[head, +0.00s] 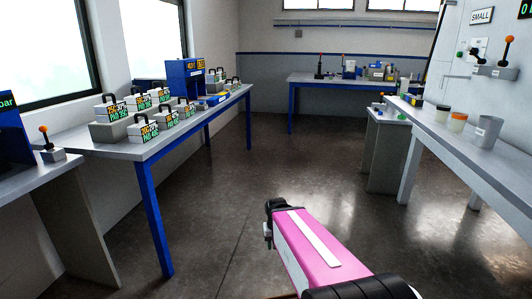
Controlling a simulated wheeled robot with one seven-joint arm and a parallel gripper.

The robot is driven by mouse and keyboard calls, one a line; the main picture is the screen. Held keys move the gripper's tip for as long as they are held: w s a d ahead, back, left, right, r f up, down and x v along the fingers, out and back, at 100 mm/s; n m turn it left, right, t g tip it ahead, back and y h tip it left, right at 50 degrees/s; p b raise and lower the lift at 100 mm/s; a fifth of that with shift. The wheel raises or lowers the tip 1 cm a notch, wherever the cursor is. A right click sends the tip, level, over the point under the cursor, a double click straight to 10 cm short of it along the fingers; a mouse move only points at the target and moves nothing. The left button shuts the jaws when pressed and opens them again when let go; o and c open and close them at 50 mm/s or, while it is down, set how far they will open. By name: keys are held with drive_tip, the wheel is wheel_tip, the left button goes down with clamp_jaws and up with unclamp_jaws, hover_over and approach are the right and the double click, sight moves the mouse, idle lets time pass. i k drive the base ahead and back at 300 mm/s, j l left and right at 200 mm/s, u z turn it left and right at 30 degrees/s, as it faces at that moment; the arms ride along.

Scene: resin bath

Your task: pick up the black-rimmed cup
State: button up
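The farthest is a pale cup with a dark, greenish top (442,114). Beside it is a cup with an orange top (457,122). The nearest and largest is a grey cup (488,133). At this size I cannot tell for sure which has a black rim. My gripper (268,234) is at the far end of my pink arm, low over the open floor and well left of the cups. Its fingers are small and partly hidden, so its opening is unclear.
A blue-legged table (190,137) on the left holds several labelled boxes with black handles. Another blue-legged table (340,80) stands at the back wall with small equipment. A lever panel (494,70) is above the right bench. The floor between the tables is clear.

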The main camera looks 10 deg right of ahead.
sight(442, 112)
drive_tip(key=i, duration=1.9)
drive_tip(key=i+z, duration=0.15)
drive_tip(key=i, duration=0.35)
drive_tip(key=i+j+z, duration=0.1)
drive_tip(key=i, duration=0.4)
drive_tip(key=i+j+z, duration=0.15)
drive_tip(key=i, duration=0.35)
drive_tip(key=z, duration=1.9)
